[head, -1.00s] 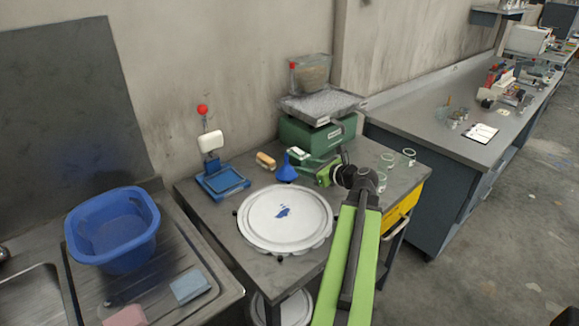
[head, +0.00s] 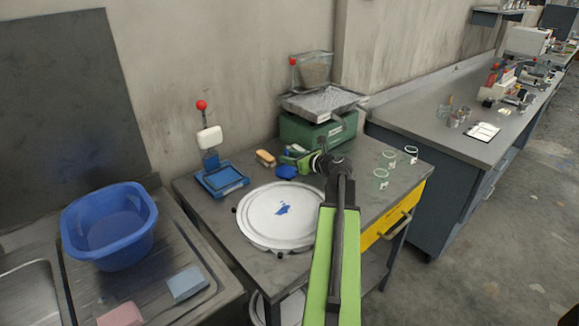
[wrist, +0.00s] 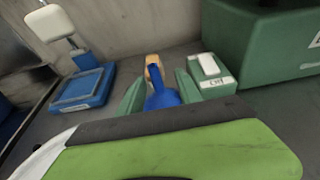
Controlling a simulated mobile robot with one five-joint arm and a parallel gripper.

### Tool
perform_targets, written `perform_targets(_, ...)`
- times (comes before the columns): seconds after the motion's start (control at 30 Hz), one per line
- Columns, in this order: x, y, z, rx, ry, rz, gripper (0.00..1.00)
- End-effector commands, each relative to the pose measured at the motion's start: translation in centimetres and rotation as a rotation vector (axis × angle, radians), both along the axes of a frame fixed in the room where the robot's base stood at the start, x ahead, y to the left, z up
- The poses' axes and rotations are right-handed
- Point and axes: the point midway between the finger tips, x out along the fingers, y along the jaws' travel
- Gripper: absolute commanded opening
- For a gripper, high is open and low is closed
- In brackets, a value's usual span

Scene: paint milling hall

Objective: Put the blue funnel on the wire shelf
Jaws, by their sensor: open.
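The blue funnel (head: 286,172) stands on the grey bench behind the white round lid, its wide end down. In the head view its upper part is hidden behind my gripper (head: 296,157). In the wrist view the funnel (wrist: 163,98) shows between the two green fingers of my gripper (wrist: 159,92), with a gap on each side. My gripper is open and holds nothing. I cannot make out a wire shelf in these views; a dark wall shelf (head: 497,13) is at the far upper right.
A wooden-backed brush (head: 265,158) lies behind the funnel.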

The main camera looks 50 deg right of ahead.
Motion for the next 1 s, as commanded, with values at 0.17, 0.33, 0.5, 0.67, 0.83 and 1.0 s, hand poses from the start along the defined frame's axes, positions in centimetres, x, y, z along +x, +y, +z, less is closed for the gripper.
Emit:
perform_targets(0.17,1.3,0.1,-0.5,0.0,0.0,0.003,0.41)
perform_targets(0.33,4.3,-0.1,-1.4,0.001,0.0,0.003,0.41)
perform_targets(0.5,5.0,-0.1,-1.4,0.0,0.0,0.0,0.41)
perform_targets(0.67,5.0,-0.1,-1.4,0.0,0.0,0.0,0.34)
perform_targets(0.83,4.9,-0.1,-1.4,0.0,0.0,0.0,0.11)
perform_targets(1.0,4.9,-0.1,-1.4,0.0,0.0,0.0,0.0)
